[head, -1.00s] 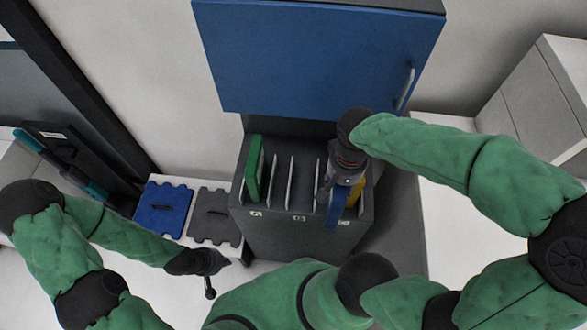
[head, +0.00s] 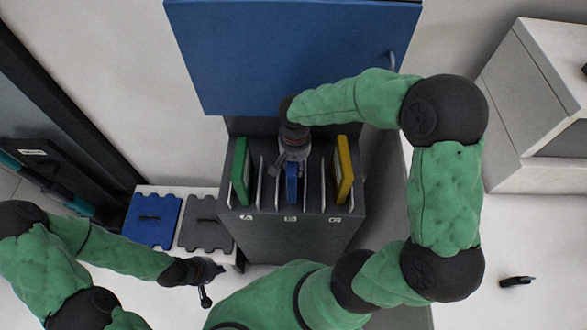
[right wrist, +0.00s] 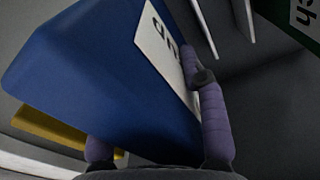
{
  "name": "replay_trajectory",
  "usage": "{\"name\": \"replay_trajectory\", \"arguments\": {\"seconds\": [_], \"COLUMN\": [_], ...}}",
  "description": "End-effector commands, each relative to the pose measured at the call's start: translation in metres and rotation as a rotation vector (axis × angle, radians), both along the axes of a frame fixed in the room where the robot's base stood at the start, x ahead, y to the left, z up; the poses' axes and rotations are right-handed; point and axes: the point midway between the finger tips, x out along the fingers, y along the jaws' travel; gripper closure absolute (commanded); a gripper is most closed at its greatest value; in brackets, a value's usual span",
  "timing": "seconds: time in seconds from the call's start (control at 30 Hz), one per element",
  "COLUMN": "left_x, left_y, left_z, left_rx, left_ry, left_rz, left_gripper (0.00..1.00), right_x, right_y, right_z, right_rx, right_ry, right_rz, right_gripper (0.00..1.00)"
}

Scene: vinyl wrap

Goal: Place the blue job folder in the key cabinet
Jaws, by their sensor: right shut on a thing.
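The blue job folder (head: 292,188) is upright at the middle bay of the dark grey cabinet (head: 290,240), above the label B. My right gripper (head: 292,165) is shut on it from above. In the right wrist view the blue folder (right wrist: 100,75) fills much of the picture between the fingers (right wrist: 160,145), with a white label on its face. Its bottom edge is hidden, so I cannot tell if it touches the cabinet floor. A green folder (head: 240,172) stands in the left bay and a yellow folder (head: 344,172) in the right. My left gripper (head: 212,282) is open and empty, left of the cabinet.
Thin upright dividers (head: 308,188) separate the bays. A blue door panel (head: 290,60) with a handle stands above the cabinet. Blue (head: 152,219) and grey (head: 203,215) plates lie to the left. A small black object (head: 517,282) lies on the white surface at right.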

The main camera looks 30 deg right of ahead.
Motion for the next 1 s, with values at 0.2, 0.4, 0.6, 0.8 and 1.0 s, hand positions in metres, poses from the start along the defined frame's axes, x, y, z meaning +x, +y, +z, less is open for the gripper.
{"name": "replay_trajectory", "arguments": {"seconds": [0.2, 0.4, 0.6, 0.8, 1.0], "left_x": [0.0, 0.0, 0.0, 0.0, 0.0], "left_y": [0.0, 0.0, 0.0, 0.0, 0.0], "left_z": [-0.003, -0.006, -0.006, -0.01, -0.009], "left_rx": [0.0, 0.0, 0.0, 0.0, 0.0], "left_ry": [0.0, 0.0, 0.0, 0.0, 0.0], "left_rz": [0.0, 0.0, 0.0, 0.0, 0.0], "left_gripper": [1.0, 1.0, 1.0, 1.0, 1.0], "right_x": [0.006, 0.006, 0.006, 0.006, 0.006], "right_y": [0.001, 0.001, 0.001, 0.001, 0.001], "right_z": [-0.015, -0.038, -0.038, -0.042, -0.041], "right_rx": [0.001, 0.001, 0.001, 0.001, 0.001], "right_ry": [0.003, 0.001, -0.001, 0.001, 0.001], "right_rz": [0.0, 0.0, 0.0, 0.001, 0.001], "right_gripper": [0.96, 0.96, 0.96, 0.55, 0.34]}}
